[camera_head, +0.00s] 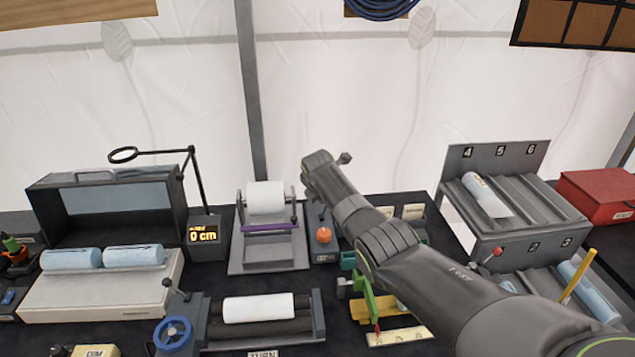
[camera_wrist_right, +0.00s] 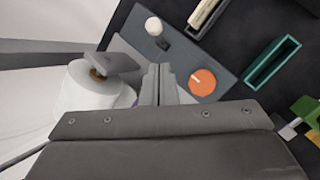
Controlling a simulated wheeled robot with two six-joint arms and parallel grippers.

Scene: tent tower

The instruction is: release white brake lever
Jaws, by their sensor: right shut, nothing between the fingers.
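A white knob (camera_wrist_right: 153,26) on a short dark stem stands on a grey panel in the right wrist view; it looks like the white brake lever. In the head view my right arm hides that spot. My right gripper (camera_wrist_right: 159,70) is shut and empty, its fingers together between the white roll (camera_wrist_right: 88,88) and the orange knob (camera_wrist_right: 202,82). The fingertips are apart from the white knob. In the head view my right gripper (camera_head: 312,172) is above and right of the roll (camera_head: 266,197). My left gripper is out of view.
The orange knob (camera_head: 323,234) stands right of the roll stand. A purple bar (camera_head: 269,227) crosses the stand's front. A teal tray (camera_wrist_right: 271,62) lies beyond the panel. A lamp arm (camera_head: 195,175) rises at left; a grey rack (camera_head: 497,160) stands at right.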

